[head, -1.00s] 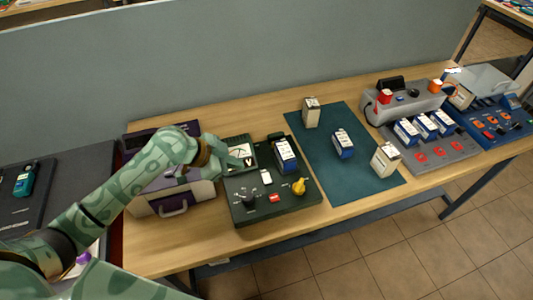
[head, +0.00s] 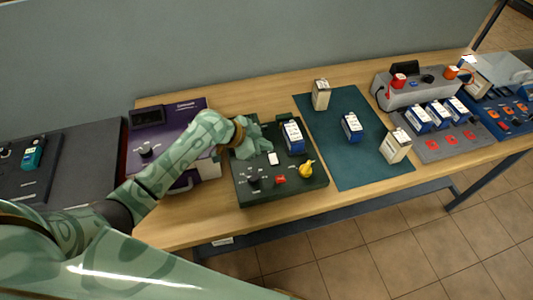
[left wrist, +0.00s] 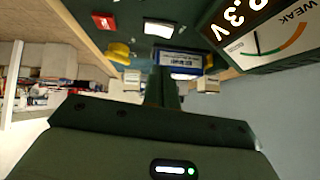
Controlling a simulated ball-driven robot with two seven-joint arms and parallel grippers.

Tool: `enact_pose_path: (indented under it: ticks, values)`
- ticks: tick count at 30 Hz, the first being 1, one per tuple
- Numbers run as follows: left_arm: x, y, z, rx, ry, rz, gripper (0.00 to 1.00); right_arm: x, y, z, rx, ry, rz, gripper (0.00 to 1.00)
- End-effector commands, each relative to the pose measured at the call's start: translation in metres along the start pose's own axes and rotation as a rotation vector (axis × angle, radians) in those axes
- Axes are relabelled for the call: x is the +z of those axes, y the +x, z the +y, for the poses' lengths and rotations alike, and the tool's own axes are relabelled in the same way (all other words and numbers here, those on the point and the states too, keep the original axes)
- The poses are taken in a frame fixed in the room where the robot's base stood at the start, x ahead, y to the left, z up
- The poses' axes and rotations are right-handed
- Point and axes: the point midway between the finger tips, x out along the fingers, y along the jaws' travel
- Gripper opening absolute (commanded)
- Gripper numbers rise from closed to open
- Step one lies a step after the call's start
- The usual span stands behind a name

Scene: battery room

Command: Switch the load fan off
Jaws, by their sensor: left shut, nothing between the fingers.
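The dark green tester panel (head: 262,195) lies on the bench. It carries a white switch (head: 273,158), a red switch (head: 280,180), a black knob (head: 254,182) and a yellow part (head: 306,169), perhaps the fan. A blue-and-white battery (head: 293,136) stands in it. In the left wrist view, the white switch (left wrist: 159,28), red switch (left wrist: 103,21), yellow part (left wrist: 118,52) and lit meter (left wrist: 262,32) with "WEAK" on its scale show. My left gripper (head: 256,150) is shut and empty over the panel's back left, hiding the meter in the head view. My right gripper is out of view.
A purple case (head: 170,118) stands left of the panel, partly behind my arm. A teal mat (head: 348,175) with several batteries lies to the right. A grey charger (head: 440,150) stands farther right. The bench's front strip is clear.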

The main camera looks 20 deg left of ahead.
Motion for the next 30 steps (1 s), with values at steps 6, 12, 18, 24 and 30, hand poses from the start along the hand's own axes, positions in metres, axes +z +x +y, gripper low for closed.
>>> enact_pose_path:
  ticks: [6, 12, 18, 24, 30]
  values:
    - [0.018, 0.031, 0.001, 0.001, -0.003, -0.001, 0.00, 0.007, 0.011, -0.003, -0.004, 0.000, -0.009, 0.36]
    - [0.028, 0.040, 0.000, 0.001, 0.000, -0.002, 0.00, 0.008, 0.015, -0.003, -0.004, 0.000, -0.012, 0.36]
    - [0.029, 0.040, 0.000, 0.000, 0.001, -0.001, 0.00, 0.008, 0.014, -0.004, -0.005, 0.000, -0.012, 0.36]
    - [0.033, 0.043, -0.001, -0.001, 0.001, -0.002, 0.00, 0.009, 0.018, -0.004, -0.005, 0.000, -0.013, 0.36]
    - [0.035, 0.045, -0.001, 0.002, 0.000, -0.004, 0.00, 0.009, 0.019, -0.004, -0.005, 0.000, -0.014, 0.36]
